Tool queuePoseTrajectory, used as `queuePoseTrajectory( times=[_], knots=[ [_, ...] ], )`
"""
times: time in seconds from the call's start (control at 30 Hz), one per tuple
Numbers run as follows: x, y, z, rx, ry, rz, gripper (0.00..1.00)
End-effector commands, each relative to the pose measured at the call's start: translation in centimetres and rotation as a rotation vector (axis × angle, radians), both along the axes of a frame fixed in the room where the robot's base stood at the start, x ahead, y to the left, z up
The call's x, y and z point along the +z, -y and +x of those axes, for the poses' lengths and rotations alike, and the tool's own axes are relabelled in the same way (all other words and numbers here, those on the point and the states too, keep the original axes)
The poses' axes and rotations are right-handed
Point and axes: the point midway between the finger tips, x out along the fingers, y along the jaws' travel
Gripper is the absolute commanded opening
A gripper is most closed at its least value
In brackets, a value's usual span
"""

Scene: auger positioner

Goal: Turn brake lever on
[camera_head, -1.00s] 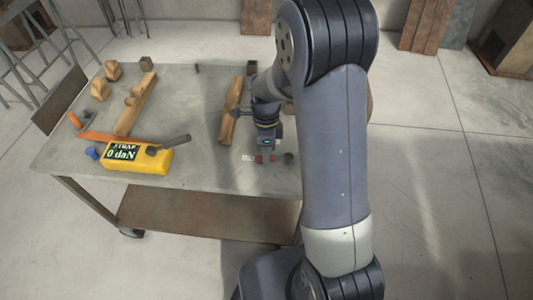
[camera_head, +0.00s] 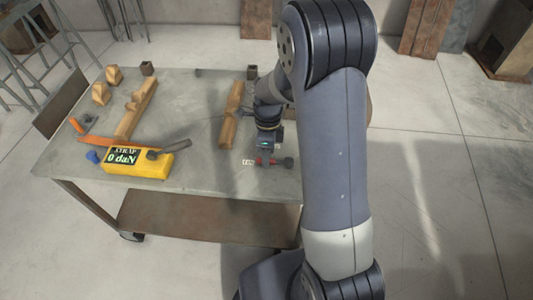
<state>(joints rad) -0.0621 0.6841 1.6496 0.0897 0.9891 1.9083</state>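A small red part (camera_head: 267,161) with a dark round knob (camera_head: 288,162) lies near the table's front right corner; it looks like the brake lever, but it is small and partly covered. A small white label (camera_head: 248,162) is just left of it. My gripper (camera_head: 265,156) points down directly over the red part, at or very near it. Its fingers are too small and hidden to show whether they are open or touching it.
The table (camera_head: 200,185) carries a yellow box (camera_head: 138,162) reading "STRAP 0 daN" with a dark handle (camera_head: 175,145). Bare tabletop lies between the beams.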

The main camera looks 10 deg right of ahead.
Motion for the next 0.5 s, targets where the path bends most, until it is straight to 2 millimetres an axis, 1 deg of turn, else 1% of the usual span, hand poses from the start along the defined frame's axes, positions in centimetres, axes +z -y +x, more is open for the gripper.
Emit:
queuePoseTrajectory(
  times=[0.03,0.1,0.33,0.43,0.5],
  knots=[
    [0.0,0.0,0.0,0.001,-0.001,0.001,0.34],
    [0.0,0.0,0.0,0.001,-0.001,0.0,0.38],
    [0.1,0.0,0.0,0.002,-0.001,0.0,0.38],
    [0.9,0.0,0.2,0.002,0.002,0.0,0.38],
    [1.9,0.1,0.4,0.002,0.003,0.0,0.38]
  ],
)
